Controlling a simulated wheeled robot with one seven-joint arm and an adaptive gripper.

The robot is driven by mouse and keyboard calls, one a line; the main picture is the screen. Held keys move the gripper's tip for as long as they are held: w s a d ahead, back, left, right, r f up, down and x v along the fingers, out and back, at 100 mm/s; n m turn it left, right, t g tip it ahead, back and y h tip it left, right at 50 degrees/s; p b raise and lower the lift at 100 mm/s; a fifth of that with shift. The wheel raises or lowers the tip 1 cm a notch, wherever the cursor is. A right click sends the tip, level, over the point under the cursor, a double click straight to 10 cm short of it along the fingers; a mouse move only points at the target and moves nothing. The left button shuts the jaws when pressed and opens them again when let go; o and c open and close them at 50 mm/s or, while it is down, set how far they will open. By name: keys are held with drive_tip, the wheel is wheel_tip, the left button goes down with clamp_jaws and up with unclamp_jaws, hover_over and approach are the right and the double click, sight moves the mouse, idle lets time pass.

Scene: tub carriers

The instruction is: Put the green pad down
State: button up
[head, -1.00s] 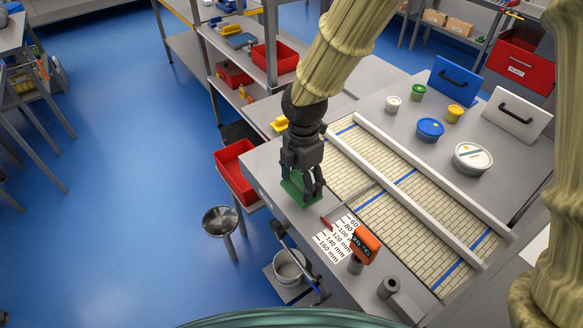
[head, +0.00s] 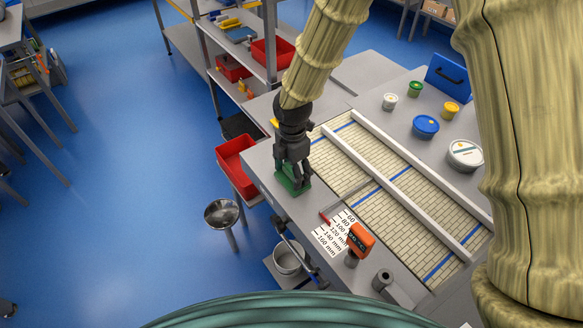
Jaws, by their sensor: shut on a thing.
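The green pad (head: 284,178) is a small green block at the left edge of the grey bench (head: 262,160), left of the brick-patterned panel. My gripper (head: 293,178) points down at it with its dark fingers around the pad, and is shut on it. The fingers hide part of the pad. I cannot tell whether its underside touches the bench top.
White rails (head: 395,180) run along the brick panel (head: 345,160). A printed scale sheet (head: 334,236) and an orange-headed device (head: 360,238) lie nearer me. Several tubs, including a blue one (head: 426,126), stand at the right. A red bin (head: 236,157) sits beside the bench's left side.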

drive_tip(key=shift+s, duration=0.1)
drive_tip(key=o, duration=0.9)
drive_tip(key=shift+f, duration=0.1)
wheel_tip(320, 180, up, 12)
drive_tip(key=b, duration=0.3)
drive_tip(key=shift+d, duration=0.1)
idle(0.3)
